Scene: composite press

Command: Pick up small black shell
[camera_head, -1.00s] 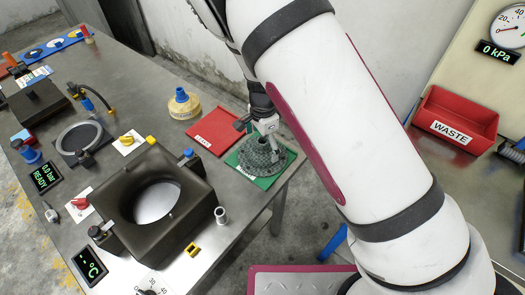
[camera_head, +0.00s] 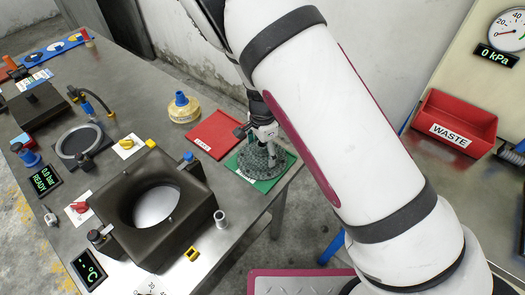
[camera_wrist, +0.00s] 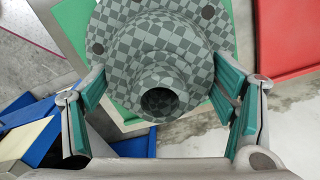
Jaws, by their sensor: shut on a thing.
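The shell is a dark grey checkered piece with a round flange and a narrower stepped neck. In the head view the shell (camera_head: 258,161) is at the green mat (camera_head: 270,184) near the table's right corner. In the wrist view the shell (camera_wrist: 160,45) fills the upper middle, its dark round opening facing the camera. My gripper (camera_wrist: 160,84) has a green-padded finger on each side of the shell and is shut on it. In the head view my gripper (camera_head: 264,133) is over the shell, partly hidden by my arm. I cannot tell whether the shell is clear of the mat.
A red mat (camera_head: 214,133) lies just left of the green one. A yellowish round container with a blue cap (camera_head: 183,107) stands behind. The black block with a round opening (camera_head: 155,205) and a small white cup (camera_head: 221,218) are nearer. A red WASTE bin (camera_head: 455,120) sits at right.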

